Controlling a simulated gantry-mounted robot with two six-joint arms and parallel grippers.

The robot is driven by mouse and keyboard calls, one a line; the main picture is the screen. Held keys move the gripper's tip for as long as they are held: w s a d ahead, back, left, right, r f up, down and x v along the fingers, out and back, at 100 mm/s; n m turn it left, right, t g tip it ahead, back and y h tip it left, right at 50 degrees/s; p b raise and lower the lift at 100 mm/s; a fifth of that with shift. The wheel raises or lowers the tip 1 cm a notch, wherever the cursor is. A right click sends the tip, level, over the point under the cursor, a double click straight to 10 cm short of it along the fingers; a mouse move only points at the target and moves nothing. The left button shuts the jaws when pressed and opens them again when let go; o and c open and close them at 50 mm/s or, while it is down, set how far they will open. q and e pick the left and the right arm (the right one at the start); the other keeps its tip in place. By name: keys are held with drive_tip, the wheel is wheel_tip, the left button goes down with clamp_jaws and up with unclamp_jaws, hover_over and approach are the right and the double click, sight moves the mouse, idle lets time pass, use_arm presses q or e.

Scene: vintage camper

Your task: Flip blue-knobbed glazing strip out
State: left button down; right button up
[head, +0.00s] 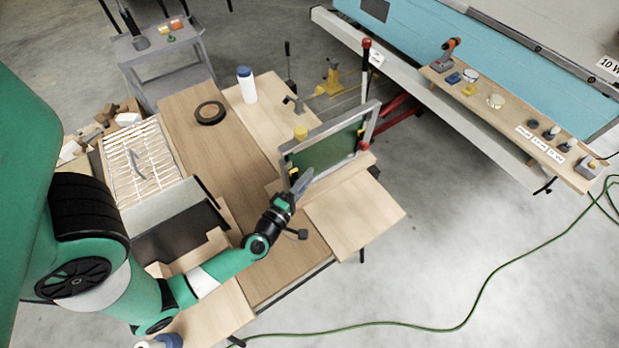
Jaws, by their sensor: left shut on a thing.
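A grey window frame (286,148) with a dark green pane (325,155) stands upright on a wooden block on the workbench. I cannot make out a blue knob clearly. My right gripper is not in view.
The workbench (228,150) holds a black tape roll (210,113), a white bottle (246,85) and an open box with a slatted panel (140,163) at left. A red-topped post (366,70) rises behind the frame. A tool shelf (510,125) lies farther right. The floor at right is clear except for a green cable.

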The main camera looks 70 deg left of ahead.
use_arm(q)
drive_tip(key=c, duration=0.8)
unclamp_jaws()
drive_tip(key=shift+w+d+r, duration=0.1)
drive_tip(key=shift+d, duration=0.05)
drive_tip(key=shift+o, duration=1.3)
drive_tip(key=shift+d, duration=0.15)
drive_tip(key=shift+o, duration=0.2)
drive_tip(key=p+v, duration=0.2)
drive_tip(key=v, duration=0.9)
drive_tip(key=shift+s, duration=0.3)
